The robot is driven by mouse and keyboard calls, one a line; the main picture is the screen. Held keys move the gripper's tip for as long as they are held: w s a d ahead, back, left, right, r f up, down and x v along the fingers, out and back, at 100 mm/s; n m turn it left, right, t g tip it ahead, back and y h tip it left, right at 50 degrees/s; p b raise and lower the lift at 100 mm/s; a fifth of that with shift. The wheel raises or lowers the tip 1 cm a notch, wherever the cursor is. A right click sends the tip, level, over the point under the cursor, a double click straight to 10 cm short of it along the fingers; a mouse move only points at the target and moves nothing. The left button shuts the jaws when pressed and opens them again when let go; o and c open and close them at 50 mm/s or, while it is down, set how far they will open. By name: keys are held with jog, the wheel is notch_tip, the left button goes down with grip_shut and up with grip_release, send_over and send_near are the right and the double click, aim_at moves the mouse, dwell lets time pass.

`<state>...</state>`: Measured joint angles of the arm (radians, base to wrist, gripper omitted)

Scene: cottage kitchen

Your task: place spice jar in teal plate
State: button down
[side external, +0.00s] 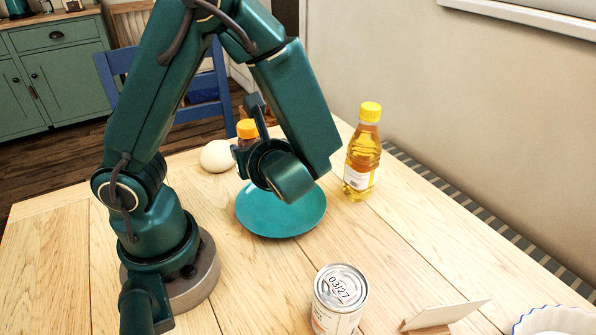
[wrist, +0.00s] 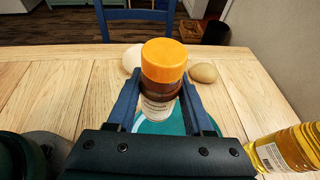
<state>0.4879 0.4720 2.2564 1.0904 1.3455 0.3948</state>
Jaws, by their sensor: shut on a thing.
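The spice jar (wrist: 162,85) has an orange lid, a brown body and a white label. My gripper (wrist: 160,98) is shut on the jar, with a finger on each side of it in the wrist view. In the side view the jar's orange lid (side external: 247,129) shows beside my gripper (side external: 245,150), and my wrist hides much of the jar. The teal plate (side external: 280,222) lies on the table under my wrist. In the wrist view part of the plate (wrist: 150,126) shows below the jar. Whether the jar touches the plate cannot be seen.
An oil bottle (side external: 362,155) with a yellow cap stands right of the plate. A pale round object (side external: 217,156) lies behind it, and a brownish one (wrist: 204,73) shows in the wrist view. A can (side external: 339,300), a white card (side external: 445,313) and a bowl (side external: 555,320) are at the front.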

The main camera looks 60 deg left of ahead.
jog(key=w+d+f, duration=0.3)
jog(key=shift+w+d, duration=0.25)
jog(key=shift+d, duration=0.05)
jog(key=shift+f, duration=2.05)
jog(key=shift+f, duration=0.1)
jog(key=shift+c, duration=1.4)
grip_release()
